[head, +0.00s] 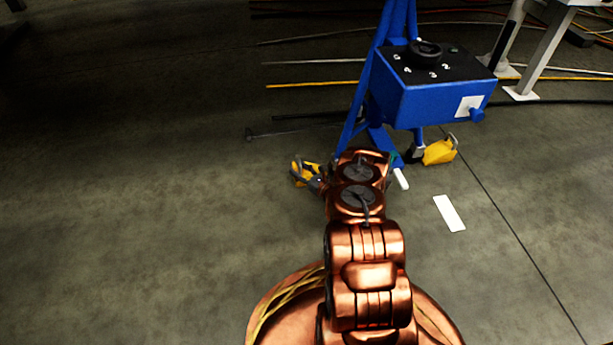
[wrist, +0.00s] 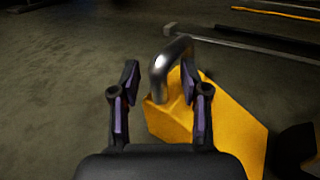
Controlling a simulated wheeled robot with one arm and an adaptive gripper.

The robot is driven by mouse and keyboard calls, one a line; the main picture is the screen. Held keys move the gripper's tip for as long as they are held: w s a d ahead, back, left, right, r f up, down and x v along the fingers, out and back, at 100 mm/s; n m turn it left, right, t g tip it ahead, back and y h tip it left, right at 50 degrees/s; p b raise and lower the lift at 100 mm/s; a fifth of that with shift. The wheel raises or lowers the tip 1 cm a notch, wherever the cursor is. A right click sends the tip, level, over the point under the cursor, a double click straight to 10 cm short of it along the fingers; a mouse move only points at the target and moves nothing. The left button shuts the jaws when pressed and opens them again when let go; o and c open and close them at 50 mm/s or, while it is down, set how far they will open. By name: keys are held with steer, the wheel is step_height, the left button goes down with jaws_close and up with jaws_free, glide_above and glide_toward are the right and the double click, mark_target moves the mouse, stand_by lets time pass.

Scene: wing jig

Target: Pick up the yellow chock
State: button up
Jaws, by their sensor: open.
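A yellow chock (head: 301,168) with a grey metal handle is on the floor left of the blue stand, partly hidden by my gripper (head: 315,180). In the wrist view the chock (wrist: 225,120) fills the lower right, and its bent handle (wrist: 168,66) rises at the centre. My gripper (wrist: 162,92) is open there, with one dark finger on each side of the picture's middle. The handle shows between the fingers, closer to the right one, which overlaps the chock. I cannot tell whether a finger touches it. A second yellow chock (head: 440,152) sits right of the stand's foot.
The blue stand (head: 430,100) with a black top rises just behind and right of my gripper. A white strip (head: 449,213) lies on the floor at the right. Rods and cables (head: 315,85) lie behind. The floor at the left is clear.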

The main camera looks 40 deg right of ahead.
jaws_close()
stand_by(0.3)
stand_by(0.5)
